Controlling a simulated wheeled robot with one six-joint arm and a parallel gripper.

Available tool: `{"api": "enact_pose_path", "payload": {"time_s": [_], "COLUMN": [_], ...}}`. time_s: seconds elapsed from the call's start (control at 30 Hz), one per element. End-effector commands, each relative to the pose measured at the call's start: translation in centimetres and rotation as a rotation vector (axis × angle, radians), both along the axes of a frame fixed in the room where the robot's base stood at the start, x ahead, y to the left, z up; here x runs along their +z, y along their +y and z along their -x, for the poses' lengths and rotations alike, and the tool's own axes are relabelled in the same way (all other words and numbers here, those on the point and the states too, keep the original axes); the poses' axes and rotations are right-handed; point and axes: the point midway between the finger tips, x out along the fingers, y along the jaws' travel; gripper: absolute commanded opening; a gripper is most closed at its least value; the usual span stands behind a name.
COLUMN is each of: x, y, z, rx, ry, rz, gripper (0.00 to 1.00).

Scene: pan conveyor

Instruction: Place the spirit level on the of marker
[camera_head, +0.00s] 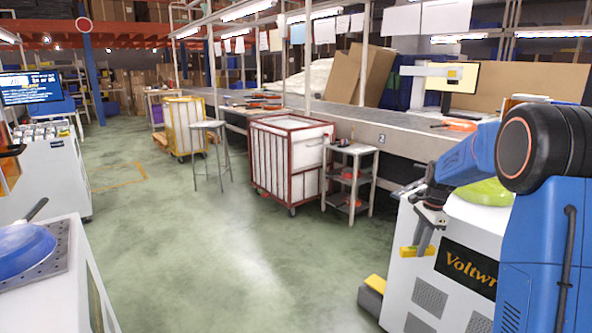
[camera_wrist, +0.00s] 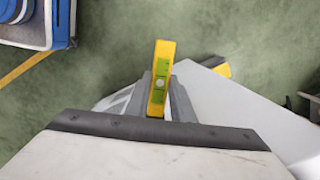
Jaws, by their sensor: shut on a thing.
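The spirit level (camera_head: 408,252) is a yellow bar held in my gripper (camera_head: 424,240), in front of the white machine at the right in the head view. In the wrist view the spirit level (camera_wrist: 163,55) shows its yellow end and a green vial window. It sits between the two grey fingers of my gripper (camera_wrist: 159,92), which are shut on it. It hangs clear above the floor. I cannot make out which thing is the marker in either view.
A white machine (camera_head: 420,278) with a green pan (camera_head: 485,192) stands right, with a yellow and grey block (camera_head: 374,284) at its base. A blue pan (camera_head: 25,250) is on a machine at left. A red-framed cart (camera_head: 288,165) and small shelf (camera_head: 350,180) stand behind. The middle floor is clear.

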Motion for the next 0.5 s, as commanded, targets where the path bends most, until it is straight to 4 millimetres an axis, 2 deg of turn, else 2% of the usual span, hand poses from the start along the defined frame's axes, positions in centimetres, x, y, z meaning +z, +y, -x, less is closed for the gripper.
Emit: {"api": "enact_pose_path", "payload": {"time_s": [0.03,0.23,0.5], "x": [-2.3,-10.2,-21.2], "y": [0.7,3.2,7.1], "z": [-0.5,-1.8,-1.8], "rx": [0.075,0.397,0.851], "ry": [0.006,0.006,0.006], "rz": [-0.002,-0.002,-0.003], "gripper": [0.0,0.0,0.0]}}
